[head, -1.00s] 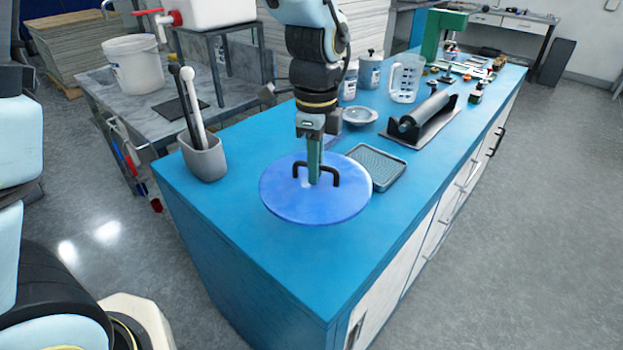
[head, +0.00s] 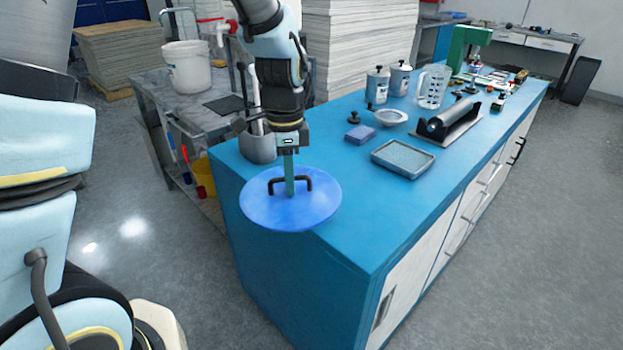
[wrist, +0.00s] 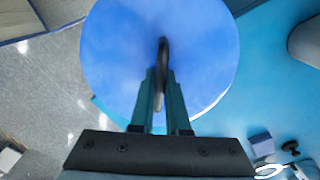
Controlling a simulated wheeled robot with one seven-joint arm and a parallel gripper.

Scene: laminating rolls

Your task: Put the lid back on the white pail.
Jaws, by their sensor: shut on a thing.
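The lid (head: 290,212) is a round blue disc with a dark arched handle. My gripper (head: 290,192) is shut on the handle and holds the lid level over the near left corner of the blue bench, partly past its edge. In the wrist view, the gripper fingers (wrist: 162,105) close around the handle, and the lid (wrist: 200,50) fills the upper middle with grey floor to its left. The white pail (head: 187,68) stands upright on the grey side table at the left back, with a wire handle. Its inside is mostly hidden from this angle.
A grey holder (head: 257,145) stands behind my gripper. A tray (head: 403,158), a blue block (head: 360,134), a dish (head: 390,117) and a roller (head: 445,120) lie on the bench. The bench's front is clear.

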